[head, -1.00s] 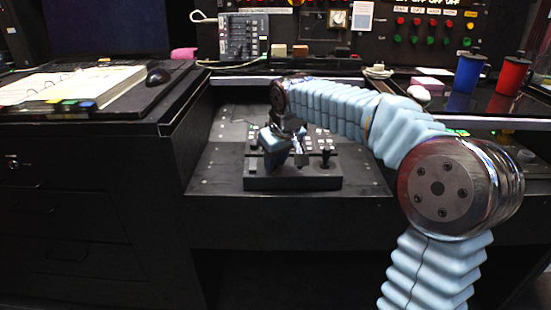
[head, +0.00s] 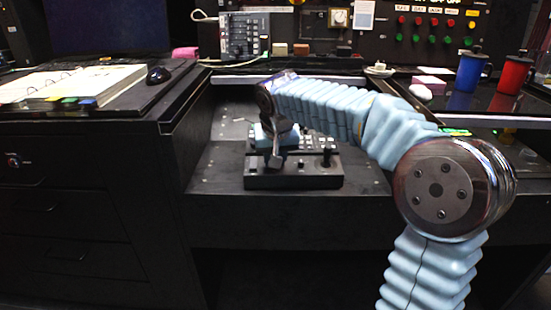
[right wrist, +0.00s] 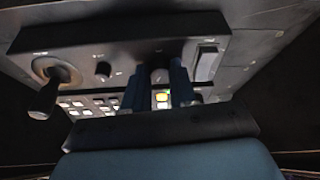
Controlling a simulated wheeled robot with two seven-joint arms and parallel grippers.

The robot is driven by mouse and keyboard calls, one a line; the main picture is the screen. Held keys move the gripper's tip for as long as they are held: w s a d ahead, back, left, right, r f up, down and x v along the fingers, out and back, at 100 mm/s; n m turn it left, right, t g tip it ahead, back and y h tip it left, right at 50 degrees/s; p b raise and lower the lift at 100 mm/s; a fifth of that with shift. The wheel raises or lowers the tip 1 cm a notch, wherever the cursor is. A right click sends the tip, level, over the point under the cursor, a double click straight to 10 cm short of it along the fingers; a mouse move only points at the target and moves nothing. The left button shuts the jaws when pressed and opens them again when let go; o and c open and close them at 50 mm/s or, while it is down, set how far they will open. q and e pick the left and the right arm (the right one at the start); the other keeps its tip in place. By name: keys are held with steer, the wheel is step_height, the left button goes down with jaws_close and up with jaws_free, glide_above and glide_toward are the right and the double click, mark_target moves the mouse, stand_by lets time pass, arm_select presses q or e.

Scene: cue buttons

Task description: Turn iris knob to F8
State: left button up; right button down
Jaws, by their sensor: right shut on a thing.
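A black control panel (head: 318,180) sits in the desk recess, with a joystick (head: 326,158) at its right. My right gripper (head: 275,163) reaches down onto the panel's left part in the head view. In the right wrist view, the panel appears turned about, with the joystick (right wrist: 45,92) at left and a small black knob (right wrist: 103,71) beside it. My right gripper's two blue fingers (right wrist: 158,85) are around another dark round knob (right wrist: 160,75), which I take for the iris knob, and shut on it. Its markings are too small to read. My left gripper is not in view.
A blue mug (head: 470,72) and a red mug (head: 513,74) stand at right. A grey mixer box (head: 243,37) stands at the back. The recess floor left of the panel is clear.

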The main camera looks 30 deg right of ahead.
steer(key=shift+m, duration=0.9)
steer(key=c, duration=0.9)
jaws_free()
steer(key=p+v, duration=0.1)
steer(key=v, duration=1.2)
steer(key=shift+a+r, duration=0.35)
